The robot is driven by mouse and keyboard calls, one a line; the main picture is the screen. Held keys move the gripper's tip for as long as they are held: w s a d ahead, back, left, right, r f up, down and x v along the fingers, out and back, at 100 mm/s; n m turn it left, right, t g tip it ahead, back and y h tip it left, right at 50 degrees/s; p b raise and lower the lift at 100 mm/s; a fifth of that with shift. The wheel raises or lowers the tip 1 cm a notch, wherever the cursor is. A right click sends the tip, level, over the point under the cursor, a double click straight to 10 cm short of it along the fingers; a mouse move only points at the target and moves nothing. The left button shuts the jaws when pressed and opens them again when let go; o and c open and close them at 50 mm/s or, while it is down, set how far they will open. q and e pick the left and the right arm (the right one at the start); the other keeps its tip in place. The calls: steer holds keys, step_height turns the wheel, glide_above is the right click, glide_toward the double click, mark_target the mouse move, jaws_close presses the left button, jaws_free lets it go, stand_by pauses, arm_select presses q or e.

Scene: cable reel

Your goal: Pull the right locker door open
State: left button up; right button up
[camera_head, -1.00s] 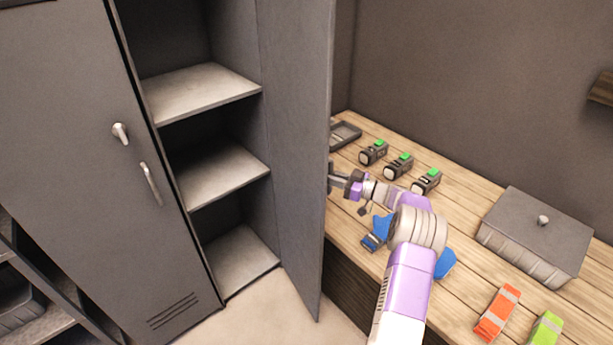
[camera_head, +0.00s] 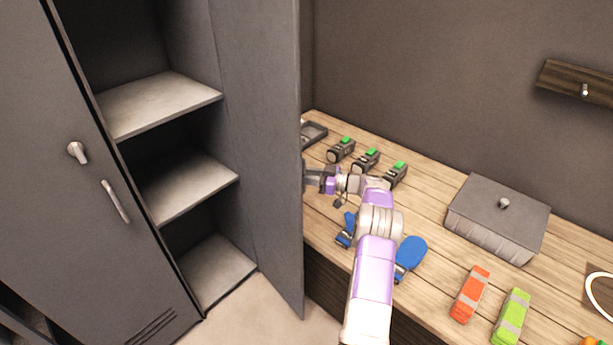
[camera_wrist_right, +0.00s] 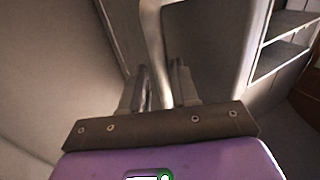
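The right locker door (camera_head: 262,150) stands wide open, its inner face and free edge showing in the head view. Its handle is hidden there behind the door. The open compartment (camera_head: 165,103) shows bare shelves. My right gripper (camera_head: 309,178) is at the far side of the door's free edge, partly hidden by it. In the right wrist view a pale metal handle (camera_wrist_right: 153,35) runs down between the two fingers (camera_wrist_right: 161,90), which sit close on both sides of it. My left gripper is in neither view.
The left locker door (camera_head: 75,200) is closed, with a knob and handle. A wooden workbench (camera_head: 425,240) stands right of the open door. It holds several green-topped devices, a grey lidded box (camera_head: 497,218), blue items, and orange (camera_head: 470,294) and green (camera_head: 511,316) blocks.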

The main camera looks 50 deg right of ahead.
steer(key=shift+o, duration=0.9)
steer(key=shift+w+a, duration=0.25)
steer(key=shift+w, duration=0.2)
steer(key=shift+s+d, duration=0.2)
steer(key=shift+s, duration=0.2)
steer(key=v, duration=0.7)
steer(key=shift+p, duration=0.35)
steer(key=shift+s+d, duration=0.15)
